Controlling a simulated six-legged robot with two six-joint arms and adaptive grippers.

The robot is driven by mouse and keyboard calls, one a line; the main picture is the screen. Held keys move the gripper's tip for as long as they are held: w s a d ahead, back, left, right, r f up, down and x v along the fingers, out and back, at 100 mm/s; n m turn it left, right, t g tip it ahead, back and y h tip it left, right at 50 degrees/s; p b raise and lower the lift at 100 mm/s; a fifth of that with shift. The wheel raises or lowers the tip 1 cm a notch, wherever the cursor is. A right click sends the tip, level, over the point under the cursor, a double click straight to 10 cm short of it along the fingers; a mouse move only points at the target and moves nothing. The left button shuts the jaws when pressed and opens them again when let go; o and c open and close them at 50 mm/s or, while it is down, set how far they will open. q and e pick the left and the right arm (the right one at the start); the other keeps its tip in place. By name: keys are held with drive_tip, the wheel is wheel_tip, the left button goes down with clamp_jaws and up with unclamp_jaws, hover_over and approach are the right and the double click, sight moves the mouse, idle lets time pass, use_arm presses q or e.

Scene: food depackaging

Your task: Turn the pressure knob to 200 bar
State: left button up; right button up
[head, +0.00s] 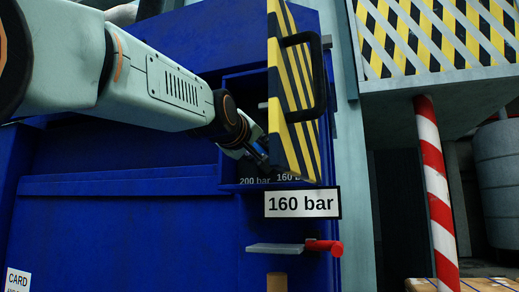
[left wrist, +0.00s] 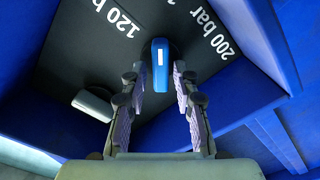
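The pressure knob (left wrist: 160,78) is a blue bar with a white mark, on a dark dial panel (left wrist: 90,55) in the left wrist view. The labels "120 b…" (left wrist: 112,15) and "200 bar" (left wrist: 215,30) show on either side of it. My left gripper (left wrist: 159,68) is open, with one finger on each side of the knob and a visible gap to each. In the head view my left gripper (head: 260,158) reaches into the blue recess, partly behind the striped door; the knob is hidden there. A sign (head: 302,204) reads "160 bar". My right gripper is not in view.
The open yellow-black striped door (head: 290,145) with a black handle (head: 318,75) stands close to my left gripper's right. Blue recess walls (left wrist: 235,95) surround the dial. A grey metal piece (left wrist: 93,104) sits left of the knob. A red-ended lever (head: 323,246) is below the sign.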

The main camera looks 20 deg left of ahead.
use_arm(q)
drive_tip(key=shift+s+r, duration=0.1)
drive_tip(key=shift+s, duration=0.05)
drive_tip(key=shift+c, duration=0.7)
drive_tip(key=shift+a, duration=0.1)
clamp_jaws()
drive_tip(key=m+b, duration=0.1)
drive_tip(key=m, duration=0.3)
drive_tip(key=shift+m, duration=0.3)
drive_tip(key=shift+d+r+m, duration=0.1)
drive_tip(key=shift+d+m, duration=0.1)
drive_tip(key=shift+m, duration=1.9)
